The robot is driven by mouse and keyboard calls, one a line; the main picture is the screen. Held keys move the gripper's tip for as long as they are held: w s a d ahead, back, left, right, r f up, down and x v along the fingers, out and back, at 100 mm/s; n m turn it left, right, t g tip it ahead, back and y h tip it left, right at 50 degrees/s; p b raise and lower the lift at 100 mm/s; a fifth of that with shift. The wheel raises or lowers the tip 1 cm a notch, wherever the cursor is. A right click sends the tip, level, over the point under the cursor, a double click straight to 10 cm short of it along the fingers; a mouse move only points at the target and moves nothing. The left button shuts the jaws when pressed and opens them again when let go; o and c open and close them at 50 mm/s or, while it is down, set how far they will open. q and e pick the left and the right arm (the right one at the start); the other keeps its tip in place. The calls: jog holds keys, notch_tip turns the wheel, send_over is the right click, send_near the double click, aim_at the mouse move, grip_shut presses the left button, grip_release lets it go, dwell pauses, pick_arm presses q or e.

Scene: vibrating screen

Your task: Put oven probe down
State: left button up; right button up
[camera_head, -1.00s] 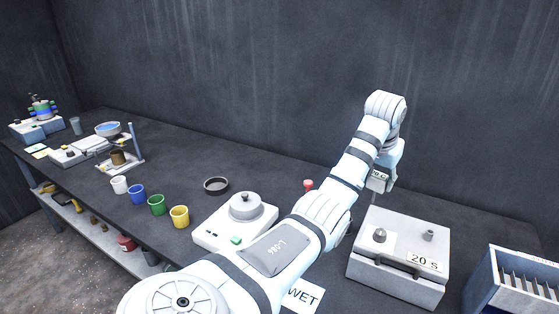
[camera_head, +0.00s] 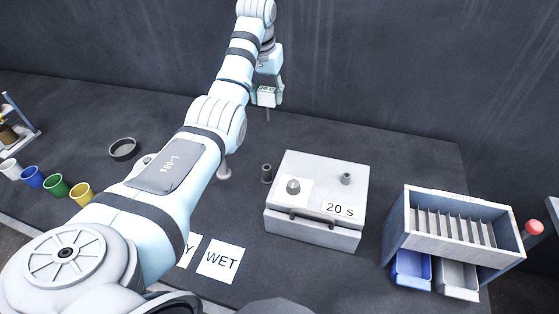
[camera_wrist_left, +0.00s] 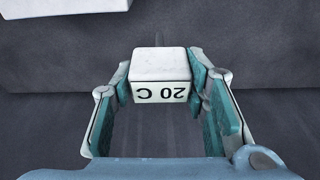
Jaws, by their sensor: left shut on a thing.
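The oven probe (camera_head: 266,98) is a small white block with a "20 C" label and a thin stem hanging below it. My left gripper (camera_wrist_left: 160,90) is shut on the probe, one teal-padded finger on each side. In the left wrist view the probe (camera_wrist_left: 160,63) sits between the fingertips with its label upside down. In the head view the gripper is near the back wall, behind and left of the pale box. The probe appears held above the dark bench (camera_head: 330,135); its exact height is unclear. My right gripper is not in view.
A pale box (camera_head: 318,228) labelled "20 S" has a handle in front. A slotted rack (camera_head: 450,240) stands right, with blue (camera_head: 411,268) and grey trays below. A WET card (camera_head: 218,262) lies in front. Bench behind the box is clear. Several coloured cups stand left.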

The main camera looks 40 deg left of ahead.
pick_arm(q)
notch_tip(320, 180, down, 19)
jog(key=s+b, duration=0.1)
jog(key=s, duration=0.1)
jog(key=shift+d+f, duration=0.2)
jog(key=shift+d, duration=0.15)
jog(key=shift+s+r, duration=0.1)
jog(key=shift+s, duration=0.05)
jog(key=shift+c, duration=0.6)
jog(key=shift+s+f, duration=0.2)
jog(key=shift+f, duration=0.3)
jog(key=o, duration=1.1)
jog(key=shift+c, duration=0.2)
jog(key=shift+o, duration=1.4)
jog(key=shift+s, duration=0.1)
jog(key=shift+r, duration=0.1)
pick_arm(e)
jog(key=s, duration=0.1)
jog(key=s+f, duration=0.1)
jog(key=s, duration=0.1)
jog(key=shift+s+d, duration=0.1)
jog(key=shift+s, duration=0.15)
